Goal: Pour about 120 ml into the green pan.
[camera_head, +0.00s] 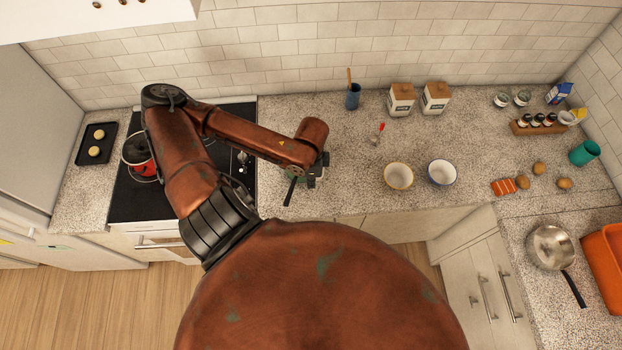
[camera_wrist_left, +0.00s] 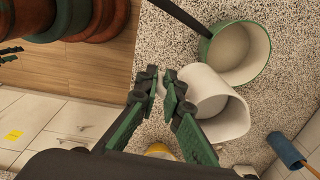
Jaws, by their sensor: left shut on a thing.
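The green pan (camera_wrist_left: 262,52) is on the counter in the left wrist view, with a pale inside and a black handle toward the upper left. In the head view it is mostly hidden by my left arm, and its black handle (camera_head: 289,190) sticks out. My left gripper (camera_wrist_left: 161,85) is shut on a white jug (camera_wrist_left: 228,118), gripping its near side. The jug is close beside the pan in the wrist picture; its height, tilt and contents I cannot tell. In the head view my left gripper (camera_head: 318,170) is over the counter right of the stove. My right gripper is not in view.
Two bowls, one yellowish (camera_head: 398,176) and one blue-rimmed (camera_head: 442,173), stand right of my left gripper. A blue utensil cup (camera_head: 353,97) and two canisters (camera_head: 401,100) stand behind. A red pot (camera_head: 143,168) is on the stove. A steel pan (camera_head: 549,247) lies at the right.

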